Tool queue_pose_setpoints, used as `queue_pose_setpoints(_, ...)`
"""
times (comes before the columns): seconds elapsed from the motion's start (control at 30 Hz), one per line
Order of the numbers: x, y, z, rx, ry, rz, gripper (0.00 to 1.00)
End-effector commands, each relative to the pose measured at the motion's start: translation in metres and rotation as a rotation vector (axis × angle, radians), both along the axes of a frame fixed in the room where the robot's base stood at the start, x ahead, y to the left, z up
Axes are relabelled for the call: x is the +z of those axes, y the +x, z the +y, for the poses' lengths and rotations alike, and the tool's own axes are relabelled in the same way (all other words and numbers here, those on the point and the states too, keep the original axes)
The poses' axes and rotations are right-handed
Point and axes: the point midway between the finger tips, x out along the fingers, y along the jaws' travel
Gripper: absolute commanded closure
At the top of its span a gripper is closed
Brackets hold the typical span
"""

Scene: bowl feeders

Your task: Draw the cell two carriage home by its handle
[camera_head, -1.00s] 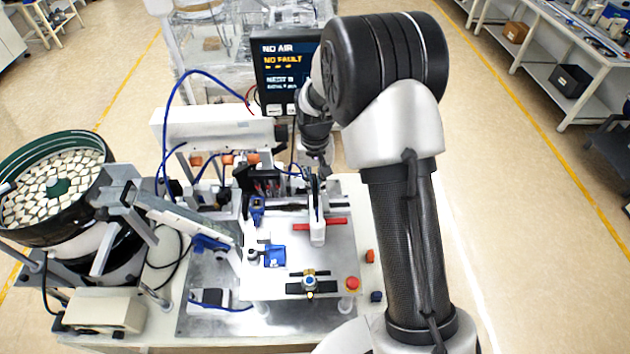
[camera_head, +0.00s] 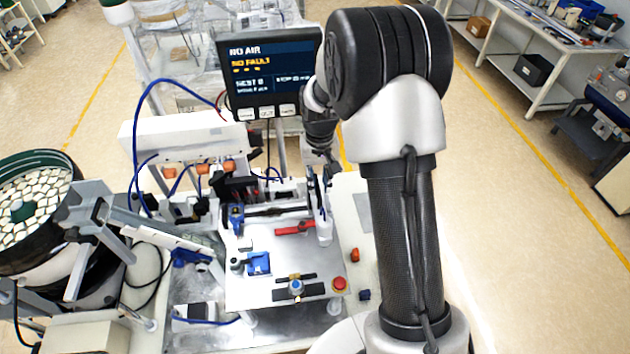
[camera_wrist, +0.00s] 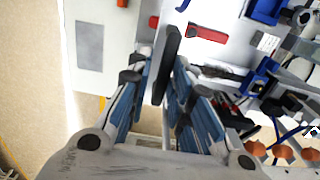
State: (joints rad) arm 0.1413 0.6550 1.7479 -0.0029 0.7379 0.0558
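The carriage looks like a white block (camera_head: 325,232) at the right end of a red bar (camera_head: 294,228) on the white plate. A dark upright handle (camera_wrist: 167,68) rises from it in the wrist view, between my fingers. My gripper (camera_head: 321,178) is over the carriage, pointing down. In the wrist view its fingers (camera_wrist: 163,62) stand close on both sides of the handle and appear shut on it. The contact on the left finger is hard to see. The handle's lower end is partly hidden.
A blue fixture (camera_head: 258,264), a knob (camera_head: 296,287) and a red button (camera_head: 339,284) are on the plate. The screen (camera_head: 270,75) reads NO AIR, NO FAULT. A bowl feeder (camera_head: 30,205) stands at left. Open floor lies right of my arm.

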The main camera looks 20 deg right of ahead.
Motion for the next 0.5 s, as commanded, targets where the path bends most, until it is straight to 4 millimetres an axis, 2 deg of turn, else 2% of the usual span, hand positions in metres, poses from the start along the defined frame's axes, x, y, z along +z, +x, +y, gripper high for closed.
queue_pose_setpoints(0.2,-0.0008,-0.0005,-0.0003,-0.001,0.0,0.001,0.68)
queue_pose_setpoints(0.5,0.0006,0.0001,0.0008,-0.001,0.001,0.0,0.68)
